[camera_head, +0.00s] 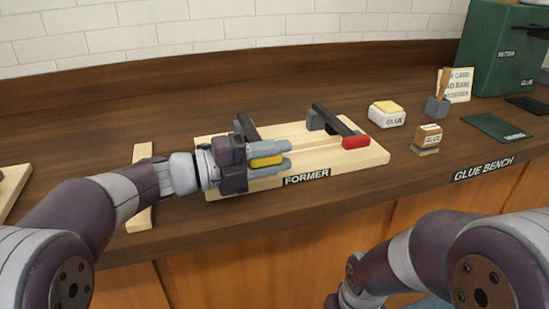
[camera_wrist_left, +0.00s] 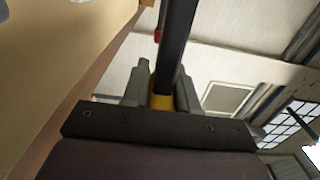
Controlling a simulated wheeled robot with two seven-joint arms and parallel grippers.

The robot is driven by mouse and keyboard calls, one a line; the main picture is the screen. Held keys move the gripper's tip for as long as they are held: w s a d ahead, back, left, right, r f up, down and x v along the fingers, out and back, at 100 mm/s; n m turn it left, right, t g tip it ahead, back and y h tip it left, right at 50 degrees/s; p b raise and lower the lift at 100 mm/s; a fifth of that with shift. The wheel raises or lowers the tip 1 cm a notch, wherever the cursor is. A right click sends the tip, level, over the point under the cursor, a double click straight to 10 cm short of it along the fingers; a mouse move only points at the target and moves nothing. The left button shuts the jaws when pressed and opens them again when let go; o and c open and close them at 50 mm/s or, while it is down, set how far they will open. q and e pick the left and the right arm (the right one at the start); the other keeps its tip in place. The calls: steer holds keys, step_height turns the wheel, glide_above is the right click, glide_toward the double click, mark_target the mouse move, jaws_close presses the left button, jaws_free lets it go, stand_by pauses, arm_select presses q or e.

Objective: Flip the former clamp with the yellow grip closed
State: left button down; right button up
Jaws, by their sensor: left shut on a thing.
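The wooden former (camera_head: 370,160), a pale board labelled FORMER, lies on the bench. My left gripper (camera_head: 278,155) is over its left half, shut on the yellow grip (camera_head: 267,161) of one clamp. In the left wrist view the yellow grip (camera_wrist_left: 162,101) sits between the two fingers (camera_wrist_left: 160,92), and the clamp's black bar runs away from it. In the head view part of that clamp's black bar (camera_head: 247,127) shows behind the gripper; the rest is hidden. The other clamp has a red grip (camera_head: 355,142) and a black bar, and stands to the right. My right gripper is out of view.
A glue box (camera_head: 387,117), a small stamped block (camera_head: 429,137), a brush in a grey holder (camera_head: 438,105) and a dark green mat (camera_head: 498,127) are to the right. A green cabinet (camera_head: 500,60) stands behind. A pale wooden strip (camera_head: 142,180) lies left, beneath my left arm.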

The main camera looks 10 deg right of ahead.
arm_select(q)
steer(key=shift+f, duration=0.25)
steer(key=c, duration=1)
jaws_free()
steer(key=shift+d, duration=0.1)
steer(key=shift+o, duration=0.2)
steer(key=shift+r, duration=0.1)
steer(key=shift+a, duration=0.35)
steer(key=a, duration=0.4)
steer(key=s+a+p, duration=0.1)
steer(key=a, duration=0.3)
steer(key=s+a, duration=0.1)
steer(key=a, duration=0.2)
steer(key=shift+s+a, duration=0.2)
steer(key=shift+a, duration=0.2)
